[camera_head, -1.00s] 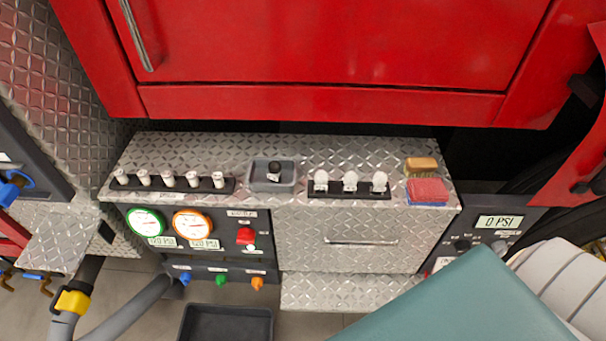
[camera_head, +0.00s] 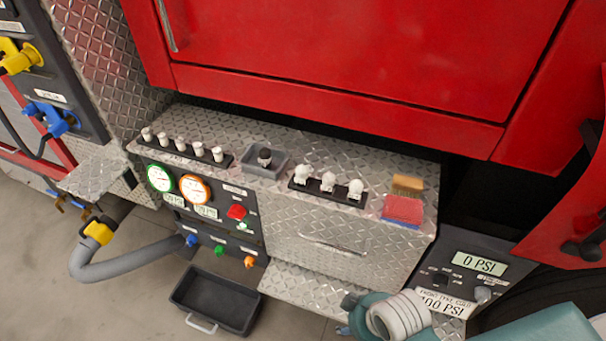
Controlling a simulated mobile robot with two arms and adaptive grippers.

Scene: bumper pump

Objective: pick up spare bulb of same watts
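Three white bulbs stand upright in a row on a dark rack on the diamond-plate ledge: a left bulb (camera_head: 302,174), a middle bulb (camera_head: 328,181) and a right bulb (camera_head: 355,188). Their watt markings are too small to read. A grey tray (camera_head: 280,170) to their left holds a small dark-topped object (camera_head: 265,157), which may be a bulb. Further left, a second dark rack holds several small whitish cylinders (camera_head: 180,145). Neither gripper shows. Only teal and white ribbed parts of my arm enter at the lower right.
A wooden-backed brush (camera_head: 408,185) and a red and blue sponge (camera_head: 403,210) lie at the ledge's right end. A gauge panel (camera_head: 205,205) is on the front. A black bin (camera_head: 217,300) and grey hose (camera_head: 125,265) are below. The red cabinet (camera_head: 340,70) overhangs the ledge.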

